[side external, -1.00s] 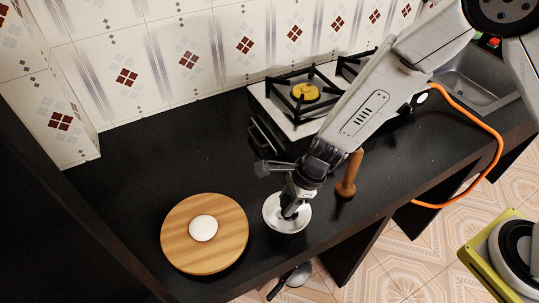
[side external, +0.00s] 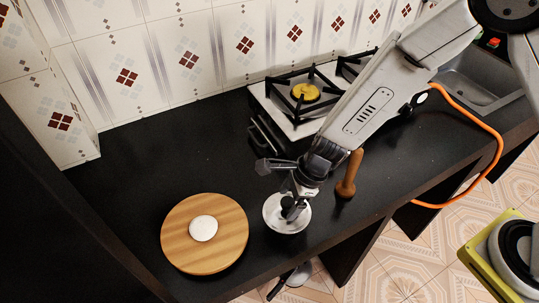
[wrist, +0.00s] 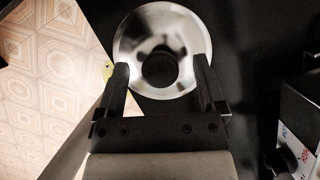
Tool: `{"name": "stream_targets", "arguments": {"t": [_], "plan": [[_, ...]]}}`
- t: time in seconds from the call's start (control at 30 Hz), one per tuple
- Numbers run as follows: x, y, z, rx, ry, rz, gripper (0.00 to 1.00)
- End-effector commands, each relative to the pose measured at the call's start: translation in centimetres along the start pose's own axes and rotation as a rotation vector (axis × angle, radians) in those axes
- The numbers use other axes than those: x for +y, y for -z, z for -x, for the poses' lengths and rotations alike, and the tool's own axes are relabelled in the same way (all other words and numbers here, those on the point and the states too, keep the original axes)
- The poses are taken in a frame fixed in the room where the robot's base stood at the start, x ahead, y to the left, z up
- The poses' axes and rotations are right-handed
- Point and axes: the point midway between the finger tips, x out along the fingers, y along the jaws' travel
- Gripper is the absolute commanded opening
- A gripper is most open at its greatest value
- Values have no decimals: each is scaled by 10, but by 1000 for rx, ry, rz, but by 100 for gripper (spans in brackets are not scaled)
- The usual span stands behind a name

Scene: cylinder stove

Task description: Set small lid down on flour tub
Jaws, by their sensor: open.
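The small lid (side external: 275,222) is a shiny silver disc with a dark round knob, near the front edge of the black counter. It appears to lie flat. It also fills the top middle of the wrist view (wrist: 135,40). My gripper (side external: 291,197) is just above the lid, pointing down at it. In the wrist view, my gripper's fingers (wrist: 160,72) are apart, one on each side of the knob, with gaps between them and the knob. I cannot make out a flour tub; whatever is under the lid is hidden.
A round wooden board (side external: 180,240) with a white round piece (side external: 203,228) lies to the left. A brown wooden handle-like object (side external: 349,175) stands to the right. The stove (side external: 300,128) is behind. The counter's left and middle back is clear.

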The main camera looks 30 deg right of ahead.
Motion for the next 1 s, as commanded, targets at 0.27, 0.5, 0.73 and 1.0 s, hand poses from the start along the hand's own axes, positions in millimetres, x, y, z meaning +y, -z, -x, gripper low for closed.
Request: {"name": "stream_targets", "arguments": {"t": [0.27, 0.5, 0.73, 1.0], "plan": [[-1, 0, 26, -2, 3, -1, 89], [-1, 0, 52, -2, 3, 0, 89], [0, 0, 67, -1, 1, -1, 89], [0, 0, 70, 1, 1, -1, 89]]}}
